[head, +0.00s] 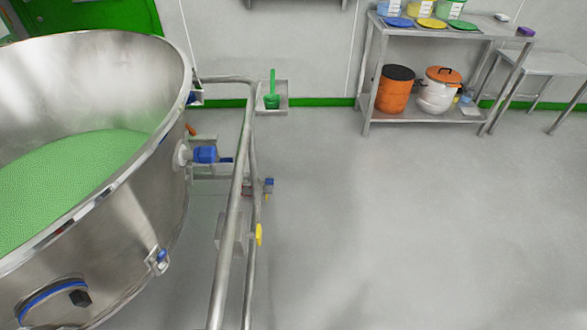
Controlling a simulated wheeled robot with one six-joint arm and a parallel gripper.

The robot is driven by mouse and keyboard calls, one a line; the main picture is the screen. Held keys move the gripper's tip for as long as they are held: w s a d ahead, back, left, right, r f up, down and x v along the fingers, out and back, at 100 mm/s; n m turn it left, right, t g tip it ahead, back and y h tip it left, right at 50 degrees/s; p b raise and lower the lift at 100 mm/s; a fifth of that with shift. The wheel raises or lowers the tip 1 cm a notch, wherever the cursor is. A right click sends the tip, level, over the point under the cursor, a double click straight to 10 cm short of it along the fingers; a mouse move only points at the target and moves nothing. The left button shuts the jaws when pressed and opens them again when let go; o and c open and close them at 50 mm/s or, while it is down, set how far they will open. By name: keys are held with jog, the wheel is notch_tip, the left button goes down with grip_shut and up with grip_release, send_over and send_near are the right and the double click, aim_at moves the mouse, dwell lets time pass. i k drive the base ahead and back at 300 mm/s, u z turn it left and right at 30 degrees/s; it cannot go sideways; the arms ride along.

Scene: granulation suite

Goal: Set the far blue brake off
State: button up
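A large steel bowl (150,75) with green granules stands in a tubular steel frame (236,190) at the left. A small blue part (269,183), possibly a brake pedal, sits low on the outer side of the frame. A yellow part (259,235) is nearer on the same side. Another blue part (192,98) shows farther back, beside the bowl's wall. A blue fitting (205,154) sticks out from the bowl's side. I cannot tell for certain which blue part is the far brake, or whether it is on or off. My gripper is not in view.
A steel shelf rack (440,117) at the back right holds an orange drum (396,92), a white drum (436,98) and tubs. A green scoop (271,98) hangs at a wall holder. A steel table (555,64) is at the far right. The grey floor (400,230) right of the frame is clear.

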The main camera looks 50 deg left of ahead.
aim_at(269, 186)
jog(key=i, duration=1.35)
jog(key=u, duration=2.45)
jog(key=i, duration=1)
